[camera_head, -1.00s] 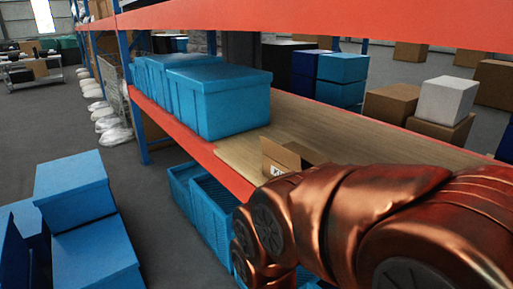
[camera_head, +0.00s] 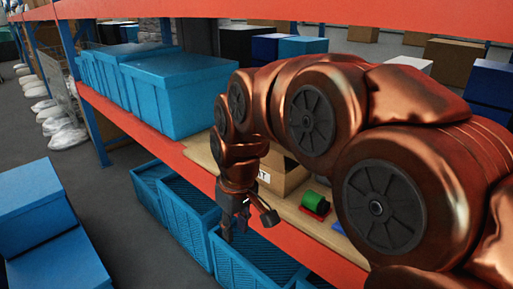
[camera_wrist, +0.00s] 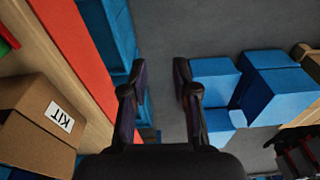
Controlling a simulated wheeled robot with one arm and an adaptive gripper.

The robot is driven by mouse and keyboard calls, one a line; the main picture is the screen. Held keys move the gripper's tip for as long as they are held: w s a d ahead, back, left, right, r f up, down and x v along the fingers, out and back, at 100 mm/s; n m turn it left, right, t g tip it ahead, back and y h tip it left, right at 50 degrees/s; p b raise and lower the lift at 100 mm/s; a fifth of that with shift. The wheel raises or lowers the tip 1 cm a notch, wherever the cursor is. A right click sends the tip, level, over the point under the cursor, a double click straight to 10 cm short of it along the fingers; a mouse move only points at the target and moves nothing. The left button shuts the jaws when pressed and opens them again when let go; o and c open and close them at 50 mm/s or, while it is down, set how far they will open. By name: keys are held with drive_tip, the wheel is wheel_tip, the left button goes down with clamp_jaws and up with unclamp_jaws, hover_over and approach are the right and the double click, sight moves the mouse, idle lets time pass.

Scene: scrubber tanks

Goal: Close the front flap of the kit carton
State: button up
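The kit carton (camera_head: 290,180) is a brown cardboard box on the wooden shelf board, partly hidden behind my arm in the head view. In the wrist view the carton (camera_wrist: 28,130) is at the left, its white KIT label (camera_wrist: 60,117) on the side facing the shelf edge. I cannot make out the front flap clearly in either view now. My gripper (camera_head: 248,220) hangs in front of the shelf's orange edge, beside the carton and apart from it. In the wrist view my gripper (camera_wrist: 160,85) has its two dark fingers spread with only floor between them.
A green item on a red base (camera_head: 314,204) sits on the board right of the carton. A large blue bin (camera_head: 178,92) stands left. Blue crates (camera_head: 255,262) lie below the orange beam (camera_head: 140,125). An upper beam (camera_head: 300,12) crosses above my arm.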

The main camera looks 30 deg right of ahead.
drive_tip(key=w+d+r+t, duration=0.1)
drive_tip(key=w+d+r, duration=0.2)
drive_tip(key=w+d, duration=0.3)
drive_tip(key=w+d+r+n+t+h+p, duration=0.1)
drive_tip(key=w+d+r+t, duration=0.15)
drive_tip(key=w+d, duration=0.4)
drive_tip(key=w+d+r+t, duration=0.1)
drive_tip(key=w+d+r, duration=0.3)
drive_tip(key=w+d, duration=0.25)
drive_tip(key=shift+g, duration=0.35)
drive_tip(key=shift+s+p+x, duration=0.15)
drive_tip(key=shift+p+x, duration=0.45)
drive_tip(key=shift+x, duration=1.35)
drive_tip(key=shift+s+p+x, duration=0.15)
drive_tip(key=shift+p+x, duration=0.4)
drive_tip(key=shift+x, duration=1.4)
drive_tip(key=shift+d+f, duration=0.1)
drive_tip(key=shift+d, duration=0.05)
clamp_jaws()
